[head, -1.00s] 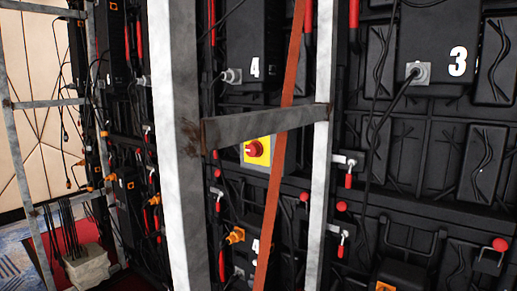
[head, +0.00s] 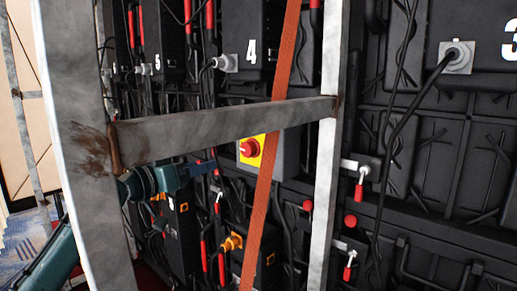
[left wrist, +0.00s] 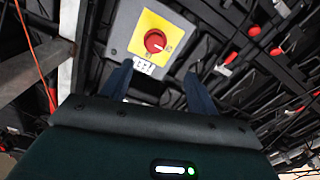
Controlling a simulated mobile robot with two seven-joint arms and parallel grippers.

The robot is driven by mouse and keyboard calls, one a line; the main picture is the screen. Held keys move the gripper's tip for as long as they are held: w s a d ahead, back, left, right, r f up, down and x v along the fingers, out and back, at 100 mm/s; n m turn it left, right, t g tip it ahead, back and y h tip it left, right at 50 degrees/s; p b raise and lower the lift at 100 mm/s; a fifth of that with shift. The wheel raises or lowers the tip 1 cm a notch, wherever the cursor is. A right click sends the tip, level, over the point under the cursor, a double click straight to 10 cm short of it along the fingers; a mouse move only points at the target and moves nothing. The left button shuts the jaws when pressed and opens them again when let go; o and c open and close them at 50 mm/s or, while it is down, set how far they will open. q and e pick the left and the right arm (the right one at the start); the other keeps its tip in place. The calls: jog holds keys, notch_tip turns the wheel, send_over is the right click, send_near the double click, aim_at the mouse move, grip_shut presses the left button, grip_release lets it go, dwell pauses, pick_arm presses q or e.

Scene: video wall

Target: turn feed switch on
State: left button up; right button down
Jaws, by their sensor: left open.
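The feed switch is a red rotary knob (head: 249,149) on a yellow plate on a grey box (head: 288,152). It is fixed to the back of the video wall, just below the horizontal bar; an orange strap crosses in front of the box. In the left wrist view the knob (left wrist: 155,41) faces me, with a white label reading "FEED" upside down below it. My left gripper (head: 212,168) is left of the switch in the head view, behind the frame. In the left wrist view its two fingers (left wrist: 158,80) are open and empty, pointing at the box, apart from the knob. My right gripper is not in view.
A grey metal frame stands in front: a wide post (head: 80,140) at left, a horizontal bar (head: 225,128) and a narrower post (head: 331,180). The orange strap (head: 270,170) runs down close to the switch. Cables and red-handled latches (head: 360,180) cover the wall panels.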

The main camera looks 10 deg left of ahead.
aim_at(245, 151)
pick_arm(q)
jog(key=x, duration=0.4)
jog(key=p+x, duration=0.1)
jog(key=x, duration=0.4)
jog(key=r+x, duration=0.1)
jog(key=x, duration=0.3)
jog(key=shift+w+d, duration=0.15)
jog(key=shift+d, duration=0.4)
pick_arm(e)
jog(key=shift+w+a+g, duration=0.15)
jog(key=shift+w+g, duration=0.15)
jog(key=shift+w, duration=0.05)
pick_arm(q)
jog(key=shift+c, duration=0.6)
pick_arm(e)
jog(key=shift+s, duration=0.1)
pick_arm(q)
jog(key=c, duration=0.9)
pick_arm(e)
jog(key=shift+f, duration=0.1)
